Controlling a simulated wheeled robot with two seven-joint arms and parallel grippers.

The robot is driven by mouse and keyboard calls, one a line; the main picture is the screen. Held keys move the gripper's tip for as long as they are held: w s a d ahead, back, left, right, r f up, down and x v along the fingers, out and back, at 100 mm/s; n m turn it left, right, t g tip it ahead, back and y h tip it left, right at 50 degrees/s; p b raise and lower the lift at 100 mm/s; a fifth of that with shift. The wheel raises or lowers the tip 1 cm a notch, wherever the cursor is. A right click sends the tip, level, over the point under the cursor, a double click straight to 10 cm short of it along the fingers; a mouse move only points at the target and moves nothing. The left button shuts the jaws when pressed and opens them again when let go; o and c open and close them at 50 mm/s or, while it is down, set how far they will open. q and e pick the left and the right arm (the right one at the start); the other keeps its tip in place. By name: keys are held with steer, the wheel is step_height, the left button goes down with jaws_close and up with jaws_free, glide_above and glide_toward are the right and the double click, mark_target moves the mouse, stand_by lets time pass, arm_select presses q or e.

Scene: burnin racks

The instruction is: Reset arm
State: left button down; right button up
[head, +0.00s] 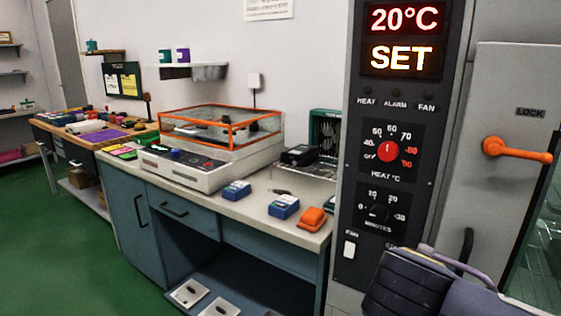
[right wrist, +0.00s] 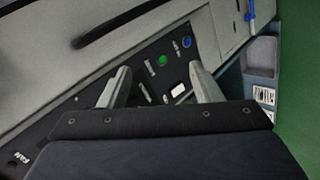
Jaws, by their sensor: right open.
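My right arm shows at the bottom right of the head view, in front of the lower part of the oven's control panel (head: 361,225); its fingertips are hidden there. In the right wrist view my right gripper (right wrist: 160,84) is open, with two grey fingers apart and nothing between them. Beyond the fingers is a dark panel strip (right wrist: 150,70) with a green button (right wrist: 162,60), a blue button (right wrist: 187,41) and a white switch (right wrist: 179,90). I cannot tell whether a finger touches the panel. My left gripper is not in view.
The tall oven has a lit display (head: 402,40) reading 20°C SET, a red heat knob (head: 388,151), a black minutes knob (head: 377,212) and an orange lock lever (head: 516,150). Left is a bench (head: 240,205) with an orange-framed clear box (head: 220,126). Green floor (head: 75,255) is clear at left.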

steer(key=s+f+m+g+y, duration=0.3)
steer(key=s+f+m+y, duration=0.55)
steer(key=s+f, duration=0.7)
step_height(320, 180, up, 22)
steer(key=w+y+p, duration=0.1)
steer(key=p, duration=2.2)
steer(key=shift+w+a+f, duration=0.15)
steer(key=shift+w+a, duration=0.15)
steer(key=shift+a, duration=0.05)
steer(key=shift+m+y, duration=0.25)
